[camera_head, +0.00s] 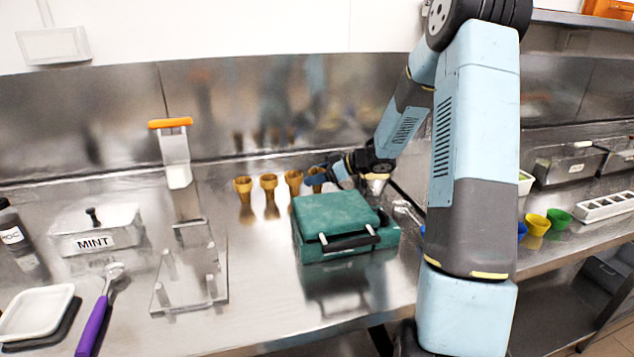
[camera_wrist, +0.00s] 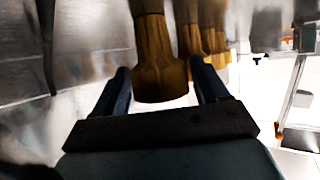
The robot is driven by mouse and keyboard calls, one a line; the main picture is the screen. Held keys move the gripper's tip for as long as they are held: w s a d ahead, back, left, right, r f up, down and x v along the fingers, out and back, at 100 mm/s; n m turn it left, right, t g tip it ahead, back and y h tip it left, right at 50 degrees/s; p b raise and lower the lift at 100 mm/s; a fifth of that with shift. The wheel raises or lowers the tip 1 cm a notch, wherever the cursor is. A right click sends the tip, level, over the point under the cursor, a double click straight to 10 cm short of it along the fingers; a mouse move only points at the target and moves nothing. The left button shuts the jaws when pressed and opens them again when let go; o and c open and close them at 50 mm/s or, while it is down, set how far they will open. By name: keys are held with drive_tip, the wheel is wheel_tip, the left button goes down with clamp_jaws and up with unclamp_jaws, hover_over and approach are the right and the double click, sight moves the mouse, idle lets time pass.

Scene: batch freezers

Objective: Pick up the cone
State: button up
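Several brown wafer cones stand in a row on the steel counter in the head view: one at far left (camera_head: 243,185), one beside it (camera_head: 268,182), a third (camera_head: 293,179) and the rightmost (camera_head: 316,172). My gripper (camera_head: 318,180) is at the rightmost cone, its dark fingers partly covering it. In the wrist view the nearest cone (camera_wrist: 159,65) lies between the two fingers of my gripper (camera_wrist: 160,72). Narrow gaps seem to show beside it, so the fingers look open around it. The other cones (camera_wrist: 205,40) are lined up behind it.
A green case (camera_head: 335,215) with a black handle sits just in front of the gripper. A clear stand (camera_head: 190,285), a MINT tub (camera_head: 97,230) and a purple-handled scoop (camera_head: 95,325) are left. Coloured cups (camera_head: 537,224) stand right. Steel wall panels rise behind the cones.

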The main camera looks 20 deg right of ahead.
drive_tip(key=c, duration=0.7)
drive_tip(key=shift+c, duration=0.2)
